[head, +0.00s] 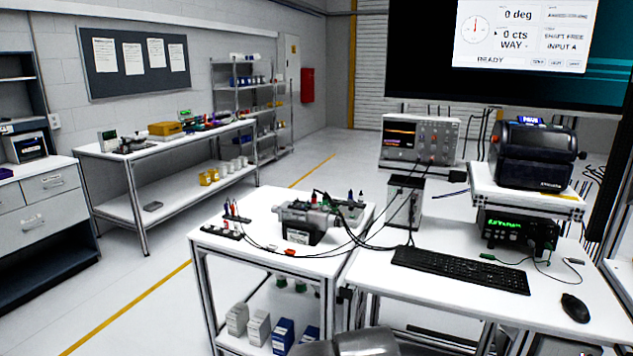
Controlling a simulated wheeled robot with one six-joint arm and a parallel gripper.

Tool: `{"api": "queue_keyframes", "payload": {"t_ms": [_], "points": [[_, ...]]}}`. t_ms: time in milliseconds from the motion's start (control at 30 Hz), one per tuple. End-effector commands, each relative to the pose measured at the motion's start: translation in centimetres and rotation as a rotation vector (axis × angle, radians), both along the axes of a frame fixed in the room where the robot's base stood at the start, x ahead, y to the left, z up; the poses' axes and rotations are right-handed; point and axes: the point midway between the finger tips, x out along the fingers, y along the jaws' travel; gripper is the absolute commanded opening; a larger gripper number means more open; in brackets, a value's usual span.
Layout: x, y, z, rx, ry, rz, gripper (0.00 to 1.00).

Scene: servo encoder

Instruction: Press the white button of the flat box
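I cannot make out a white button, and I cannot tell which thing is the flat box. A flat white slab (481,189) on the right bench carries a bulky black device (537,160) and sits above a black unit with green digits (520,229). A low black strip with upright coloured plugs (222,230) lies on the small middle bench. My gripper is not in view; only rounded grey parts, probably of my arm, show at the bottom edge.
The middle bench (262,262) holds a motor-like device (306,222) with loose black cables. The right bench holds a keyboard (461,270), a mouse (575,308) and an oscilloscope (421,141). A large screen (525,35) hangs behind. Open floor lies at left.

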Motion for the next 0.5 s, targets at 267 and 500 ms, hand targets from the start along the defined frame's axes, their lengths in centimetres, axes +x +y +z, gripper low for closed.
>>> {"api": "queue_keyframes", "payload": {"t_ms": [267,500], "points": [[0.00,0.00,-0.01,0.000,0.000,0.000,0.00],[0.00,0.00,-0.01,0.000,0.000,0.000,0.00]]}}
